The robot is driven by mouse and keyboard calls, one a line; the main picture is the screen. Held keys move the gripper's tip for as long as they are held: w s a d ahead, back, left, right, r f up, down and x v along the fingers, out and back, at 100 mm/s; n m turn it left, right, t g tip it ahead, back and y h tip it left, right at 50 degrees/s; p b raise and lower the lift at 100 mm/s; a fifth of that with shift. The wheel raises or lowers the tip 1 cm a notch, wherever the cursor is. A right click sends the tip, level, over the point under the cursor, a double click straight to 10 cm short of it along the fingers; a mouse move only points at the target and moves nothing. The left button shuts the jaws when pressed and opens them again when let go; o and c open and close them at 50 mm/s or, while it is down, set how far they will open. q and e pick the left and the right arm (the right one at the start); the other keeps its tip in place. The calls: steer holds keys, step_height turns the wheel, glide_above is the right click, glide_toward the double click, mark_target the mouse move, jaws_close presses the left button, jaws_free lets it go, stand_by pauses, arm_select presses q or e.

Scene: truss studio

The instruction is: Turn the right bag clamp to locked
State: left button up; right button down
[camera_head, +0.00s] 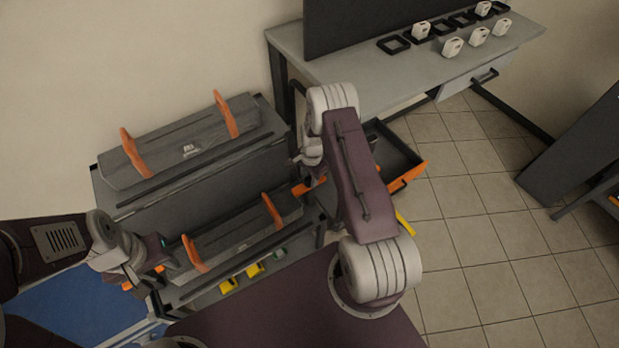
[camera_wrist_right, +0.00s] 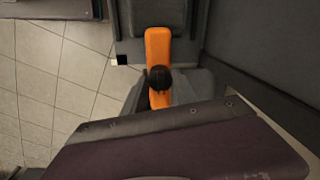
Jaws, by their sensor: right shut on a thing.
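The right bag clamp is an orange lever (camera_wrist_right: 158,45) with a round black knob, in the right wrist view. It points up the picture toward a dark grey block. My right gripper (camera_wrist_right: 163,88) is shut on it, with grey fingers on both sides; my arm link hides the lower part. In the head view, orange of the clamp (camera_head: 309,187) shows beside my right gripper (camera_head: 307,165), at the right end of the grey rack. Most of it is hidden by my right arm. My left gripper (camera_head: 143,277) is at the rack's left end, its fingers unclear.
Two grey cases with orange handles (camera_head: 136,152) (camera_head: 272,212) lie on the rack. Yellow pieces (camera_head: 254,271) sit along its front. An open drawer (camera_head: 391,150) is right of my right arm. A grey table (camera_head: 400,82) with white blocks stands behind.

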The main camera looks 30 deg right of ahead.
mark_target(310, 181)
stand_by(0.6)
steer(key=c, duration=1)
jaws_free()
step_height(310, 181, up, 9)
steer(key=shift+s+p, duration=0.3)
